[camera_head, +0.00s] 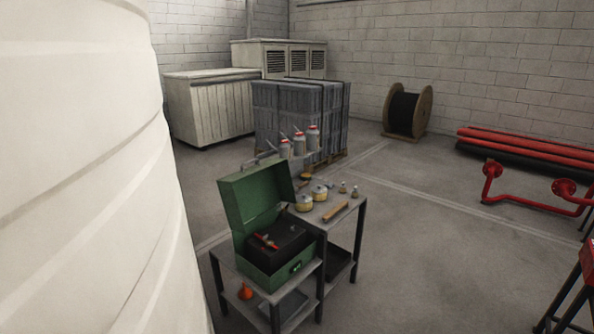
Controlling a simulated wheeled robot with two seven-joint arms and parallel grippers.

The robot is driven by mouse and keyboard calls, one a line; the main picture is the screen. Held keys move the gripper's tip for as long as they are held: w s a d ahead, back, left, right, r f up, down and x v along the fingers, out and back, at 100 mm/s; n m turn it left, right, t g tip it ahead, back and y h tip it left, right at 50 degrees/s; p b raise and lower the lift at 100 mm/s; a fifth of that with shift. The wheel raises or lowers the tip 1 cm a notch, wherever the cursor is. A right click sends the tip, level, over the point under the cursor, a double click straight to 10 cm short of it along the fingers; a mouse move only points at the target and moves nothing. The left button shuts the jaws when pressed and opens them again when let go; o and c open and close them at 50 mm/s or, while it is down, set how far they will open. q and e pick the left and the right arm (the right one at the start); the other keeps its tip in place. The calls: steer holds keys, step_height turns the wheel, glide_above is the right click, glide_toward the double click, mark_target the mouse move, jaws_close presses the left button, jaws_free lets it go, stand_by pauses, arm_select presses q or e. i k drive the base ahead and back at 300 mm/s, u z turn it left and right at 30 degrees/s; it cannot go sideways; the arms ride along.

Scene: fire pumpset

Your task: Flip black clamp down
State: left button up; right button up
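I cannot make out a black clamp in the head view. An open green toolbox (268,257) stands on a low grey metal table, its lid raised. A black insert (285,247) inside it holds a small red and dark item, too small to identify. Neither of my grippers shows in the view.
A large white ribbed tank (85,180) blocks the left side. Next to the toolbox, a grey table (326,213) holds cans, bottles and a wooden-handled tool. Red pipes (530,150) lie at right; a red item on dark legs (572,295) is cut off. The floor between is clear.

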mark_target(286, 208)
steer(key=z, duration=0.45)
steer(key=i, duration=1.6)
steer(key=z, duration=0.3)
